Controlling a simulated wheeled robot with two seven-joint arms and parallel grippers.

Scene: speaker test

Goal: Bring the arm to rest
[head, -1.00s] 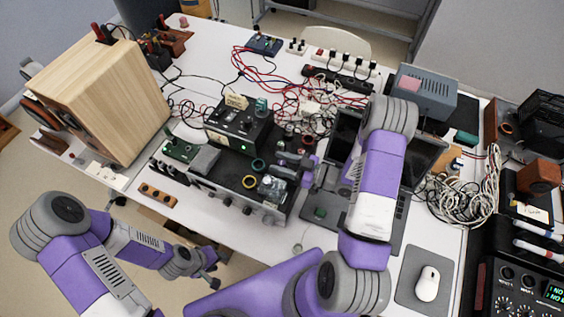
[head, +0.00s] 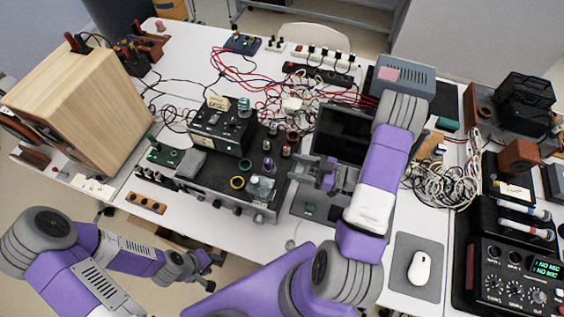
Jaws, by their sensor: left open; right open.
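My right arm, purple and grey, reaches over the bench from the lower right and bends back at its grey elbow. My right gripper (head: 306,172) is open and appears empty, above the right edge of the black amplifier (head: 208,193) and beside the laptop (head: 341,134). Part of the laptop is hidden behind this arm. My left arm comes in at the lower left, in front of the bench. My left gripper (head: 211,272) is at the bench's front side, small and partly hidden. It appears empty.
A wooden speaker (head: 85,105) stands at the left of the white bench (head: 190,75). A green-lit black box (head: 222,128) sits on the amplifier. Tangled cables (head: 440,180), a mouse (head: 420,268) on a grey pad and a mixer (head: 510,280) are at right.

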